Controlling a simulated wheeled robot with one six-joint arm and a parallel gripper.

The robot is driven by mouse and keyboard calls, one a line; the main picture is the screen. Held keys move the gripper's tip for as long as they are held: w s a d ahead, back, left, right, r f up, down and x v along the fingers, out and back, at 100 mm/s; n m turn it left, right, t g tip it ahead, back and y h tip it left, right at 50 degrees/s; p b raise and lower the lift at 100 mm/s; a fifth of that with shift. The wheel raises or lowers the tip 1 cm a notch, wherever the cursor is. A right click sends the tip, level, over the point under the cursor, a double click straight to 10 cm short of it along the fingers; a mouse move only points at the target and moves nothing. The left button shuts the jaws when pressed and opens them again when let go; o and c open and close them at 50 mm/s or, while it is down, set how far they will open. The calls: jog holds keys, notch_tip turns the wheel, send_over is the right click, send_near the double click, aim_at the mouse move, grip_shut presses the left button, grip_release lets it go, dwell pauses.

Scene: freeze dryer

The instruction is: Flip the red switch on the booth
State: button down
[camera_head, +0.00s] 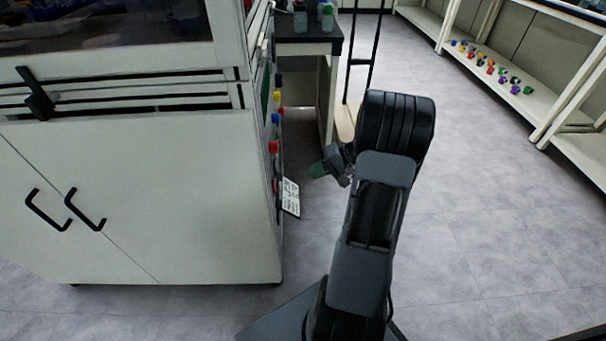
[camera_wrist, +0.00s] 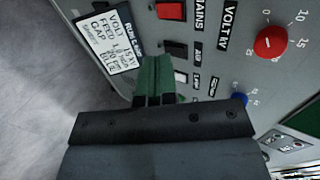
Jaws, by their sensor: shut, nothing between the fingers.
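The booth (camera_head: 140,190) is a pale cabinet at the left of the head view, with a control panel on its right side. In the wrist view, a bright red rocker switch (camera_wrist: 170,11) sits at the top of the panel beside a black label. My gripper (camera_head: 320,170) is to the right of the panel in the head view. In the wrist view its green fingertips (camera_wrist: 155,66) are shut and empty, close to the second switch and partly over it. I cannot tell whether they touch.
A red knob (camera_wrist: 270,42) and a blue knob (camera_wrist: 240,99) are on the panel. A white text plate (camera_head: 290,197) hangs near its lower edge. A dark-topped table (camera_head: 305,45) stands behind. The floor on the right is clear up to the shelves (camera_head: 480,75).

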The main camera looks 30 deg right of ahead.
jog(key=shift+v, duration=1.2)
jog(key=shift+s+d+f+p, duration=0.1)
jog(key=shift+f+p, duration=0.4)
jog(key=shift+f, duration=0.25)
jog(key=b, duration=0.4)
send_near(275, 187)
jog(key=w+a+f, duration=0.3)
jog(key=a+f, duration=0.1)
jog(key=f, duration=0.2)
jog(key=shift+w+a, duration=0.25)
jog(key=shift+a, duration=0.05)
